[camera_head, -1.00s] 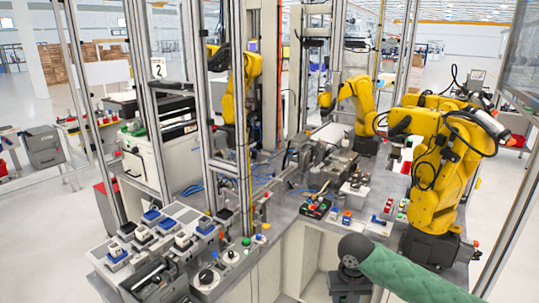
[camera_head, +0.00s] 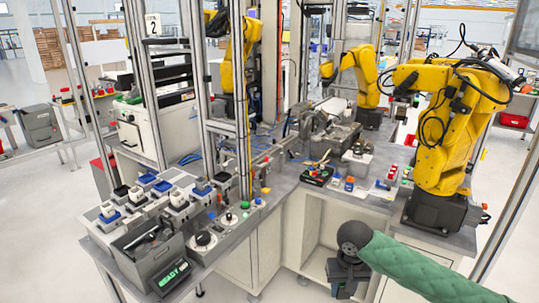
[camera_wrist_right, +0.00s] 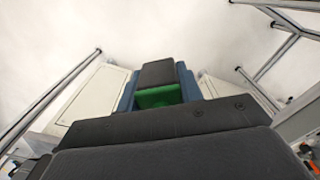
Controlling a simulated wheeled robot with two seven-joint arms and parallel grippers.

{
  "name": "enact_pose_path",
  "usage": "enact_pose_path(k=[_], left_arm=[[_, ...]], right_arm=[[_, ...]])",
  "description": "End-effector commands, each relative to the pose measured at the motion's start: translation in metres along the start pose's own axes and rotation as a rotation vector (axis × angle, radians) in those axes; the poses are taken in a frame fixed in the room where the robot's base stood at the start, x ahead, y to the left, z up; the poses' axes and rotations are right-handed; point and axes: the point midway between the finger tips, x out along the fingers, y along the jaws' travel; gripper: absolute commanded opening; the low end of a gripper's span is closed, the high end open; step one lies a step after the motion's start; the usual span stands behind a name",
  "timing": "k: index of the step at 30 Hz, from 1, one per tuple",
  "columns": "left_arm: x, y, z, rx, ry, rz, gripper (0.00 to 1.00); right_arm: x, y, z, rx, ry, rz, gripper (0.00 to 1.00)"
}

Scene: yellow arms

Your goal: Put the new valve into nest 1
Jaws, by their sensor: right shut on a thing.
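My right gripper (camera_head: 347,283) hangs at the lower right in the head view, in front of the bench, at the end of my green-sleeved arm. In the right wrist view the gripper (camera_wrist_right: 160,88) is shut on a part with a green face (camera_wrist_right: 160,97), presumably the valve. Dark and blue pieces surround this green face, and the rest of the part is hidden. A row of nests with blue, white and black parts (camera_head: 145,195) stands on the left bench, apart from the gripper. I cannot tell which is nest 1. My left gripper is out of view.
A grey bin (camera_head: 140,241) and a box with a green display (camera_head: 172,277) stand at the front left. Knobs and buttons (camera_head: 204,239) are beside them. A yellow robot arm (camera_head: 450,130) stands on the right bench. Metal posts rise behind the nests.

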Motion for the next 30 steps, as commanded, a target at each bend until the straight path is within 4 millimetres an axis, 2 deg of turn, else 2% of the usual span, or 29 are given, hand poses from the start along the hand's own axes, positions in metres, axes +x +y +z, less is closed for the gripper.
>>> enact_pose_path(k=[1,6,23,26,30], left_arm=[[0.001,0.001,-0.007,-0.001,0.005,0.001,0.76],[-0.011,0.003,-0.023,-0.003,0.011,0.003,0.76],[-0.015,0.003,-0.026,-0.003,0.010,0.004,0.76],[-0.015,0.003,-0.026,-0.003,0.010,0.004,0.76],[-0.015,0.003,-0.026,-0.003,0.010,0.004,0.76]], right_arm=[[0.011,0.000,0.000,0.000,0.001,0.000,0.12],[0.020,0.000,0.000,0.000,0.001,0.000,0.12],[0.023,-0.001,0.001,0.000,-0.001,-0.001,0.12],[0.039,-0.001,0.003,0.002,-0.004,-0.003,0.12],[0.081,-0.001,0.013,0.006,-0.008,-0.004,0.12]])
